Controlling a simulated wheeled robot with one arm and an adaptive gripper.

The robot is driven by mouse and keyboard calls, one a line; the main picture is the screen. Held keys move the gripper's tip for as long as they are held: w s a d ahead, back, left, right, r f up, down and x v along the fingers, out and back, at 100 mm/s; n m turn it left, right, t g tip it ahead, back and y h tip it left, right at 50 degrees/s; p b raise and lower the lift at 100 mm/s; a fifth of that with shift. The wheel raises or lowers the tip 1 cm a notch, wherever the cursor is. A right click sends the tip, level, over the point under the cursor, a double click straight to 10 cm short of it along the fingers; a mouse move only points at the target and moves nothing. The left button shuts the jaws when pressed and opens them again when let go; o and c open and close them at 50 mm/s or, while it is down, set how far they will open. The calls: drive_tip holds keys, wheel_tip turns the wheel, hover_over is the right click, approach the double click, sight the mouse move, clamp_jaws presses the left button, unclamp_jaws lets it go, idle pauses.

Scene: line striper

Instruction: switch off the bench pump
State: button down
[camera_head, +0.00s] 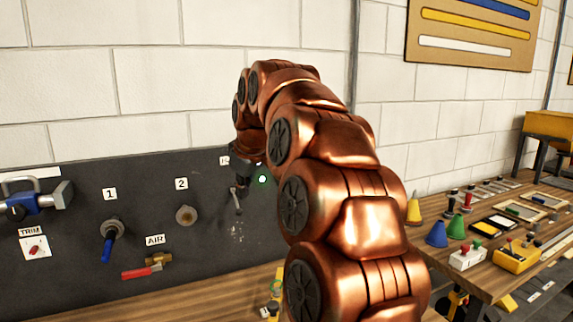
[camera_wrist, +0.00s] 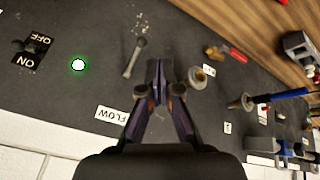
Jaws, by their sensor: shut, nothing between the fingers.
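In the wrist view, a black switch plate (camera_wrist: 30,52) marked ON and OFF, with a dark switch on it, is at the far left. A green lamp (camera_wrist: 78,64) glows beside it; the lamp also shows in the head view (camera_head: 262,179). The switch is hidden behind my arm in the head view. My gripper (camera_wrist: 158,72) is shut and empty, in front of the dark panel, between a grey lever (camera_wrist: 131,58) and a brass fitting (camera_wrist: 198,76). It is apart from the switch. I cannot tell whether it touches the panel.
A FLOW label (camera_wrist: 112,115) is near the lever. Valve 1 with a blue handle (camera_head: 108,247) and a red-handled AIR valve (camera_head: 142,272) are on the panel's left. A bench (camera_head: 490,235) with cones and small boxes stands right.

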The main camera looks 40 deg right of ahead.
drive_tip(key=d+r+h, duration=0.1)
drive_tip(key=d+r, duration=0.3)
drive_tip(key=d, duration=0.4)
drive_tip(key=d+r+t+h, duration=0.1)
drive_tip(key=d+r, duration=0.3)
drive_tip(key=d, duration=0.4)
drive_tip(key=shift+w+d+m+t+h, duration=0.2)
drive_tip(key=shift+d+m+t+h, duration=0.1)
drive_tip(key=shift+d+h, duration=0.1)
drive_tip(key=shift+f, duration=0.1)
drive_tip(key=p+x, duration=0.2)
drive_tip(key=x, duration=0.8)
drive_tip(key=shift+p, duration=0.4)
drive_tip(key=shift+a, duration=0.15)
drive_tip(key=shift+s+f+b, duration=0.15)
drive_tip(key=shift+b, duration=0.65)
drive_tip(key=shift+t+b, duration=0.5)
drive_tip(key=shift+b, duration=0.05)
